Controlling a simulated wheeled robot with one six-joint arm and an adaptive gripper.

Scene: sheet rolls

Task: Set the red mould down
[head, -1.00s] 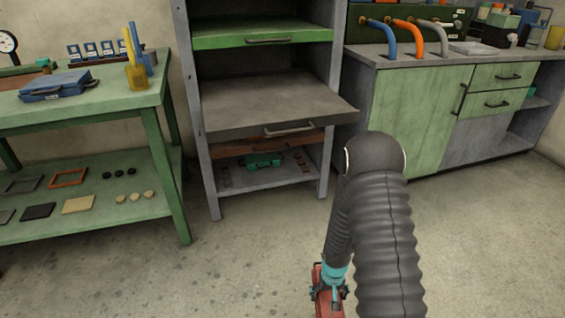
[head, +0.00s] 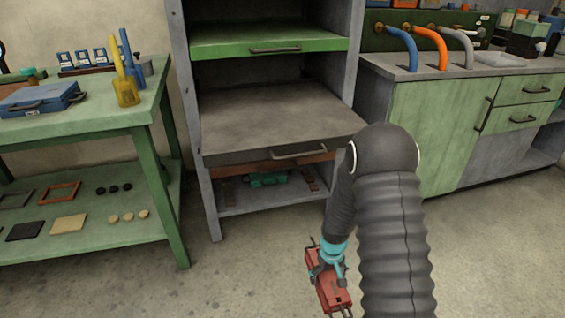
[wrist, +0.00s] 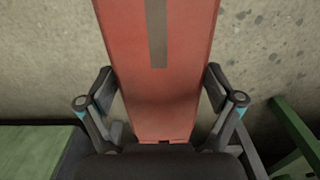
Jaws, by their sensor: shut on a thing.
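The red mould (head: 329,291) is a box-like red block with metal handles at its ends. It hangs in my gripper (head: 327,267) above the floor, in front of the rack. In the wrist view the mould (wrist: 165,95) fills the middle, with a grey strip along its top face. My gripper's fingers (wrist: 160,105) press on it from both sides. In the head view my dark arm hides part of the space to the right of the gripper. The grey rack's pulled-out drawer (head: 275,118) is behind the mould, its top bare, with a handle at its front.
A green drawer (head: 268,40) sits higher in the rack, and a teal item (head: 268,180) lies on its bottom shelf. A green table (head: 90,127) with a blue case (head: 38,99) stands left. A green cabinet (head: 440,135) stands right. The floor between is clear.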

